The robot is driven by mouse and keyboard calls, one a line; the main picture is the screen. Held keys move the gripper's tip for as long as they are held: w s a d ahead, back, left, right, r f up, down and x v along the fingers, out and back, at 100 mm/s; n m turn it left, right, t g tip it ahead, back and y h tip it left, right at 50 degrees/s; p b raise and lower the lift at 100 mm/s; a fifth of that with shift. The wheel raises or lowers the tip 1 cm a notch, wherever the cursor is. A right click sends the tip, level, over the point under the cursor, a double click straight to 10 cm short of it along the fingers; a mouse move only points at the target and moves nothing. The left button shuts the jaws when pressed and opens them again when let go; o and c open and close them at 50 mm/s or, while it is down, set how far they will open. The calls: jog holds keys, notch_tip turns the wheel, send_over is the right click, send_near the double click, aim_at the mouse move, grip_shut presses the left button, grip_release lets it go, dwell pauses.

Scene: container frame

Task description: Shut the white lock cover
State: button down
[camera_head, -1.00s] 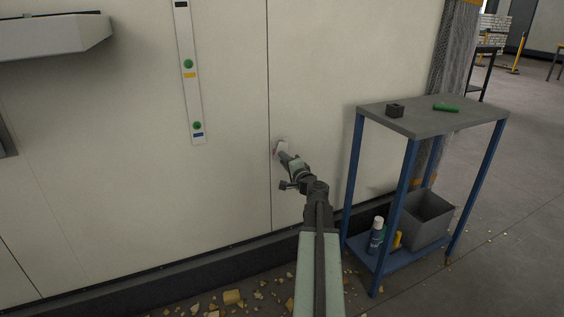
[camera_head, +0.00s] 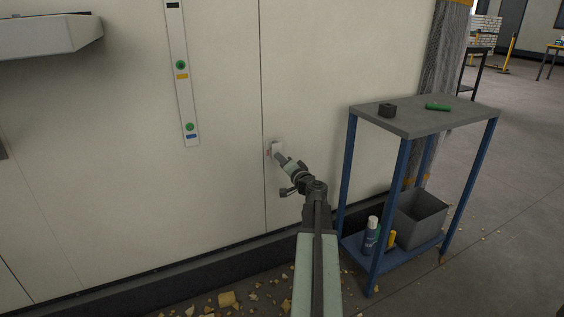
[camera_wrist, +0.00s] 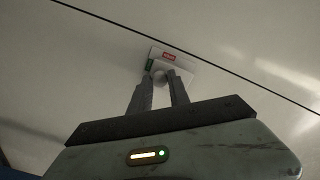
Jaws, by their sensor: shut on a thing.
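The white lock cover (camera_wrist: 160,70) is a small pale rounded piece on a white plate (camera_wrist: 182,55) fixed to the wall panel. The plate carries a red label (camera_wrist: 168,54) and a green label (camera_wrist: 149,65), both uncovered in the wrist view. My gripper (camera_wrist: 163,78) is shut on the cover, its two fingers on either side of it. In the head view my gripper (camera_head: 279,156) reaches the small white fitting (camera_head: 276,147) just right of the panel seam. The fingers hide part of the cover, and I cannot tell its exact angle.
A blue-legged table (camera_head: 425,121) stands to the right, with a grey bin (camera_head: 420,218) and a spray can (camera_head: 371,235) on its lower shelf. A strip with green buttons (camera_head: 181,75) is on the wall to the left. Yellowish rubble (camera_head: 228,299) lies on the floor.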

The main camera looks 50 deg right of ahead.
jog(key=shift+s+d, duration=0.1)
jog(key=c, duration=1.2)
grip_release()
jog(key=shift+c, duration=0.2)
jog(key=v, duration=0.8)
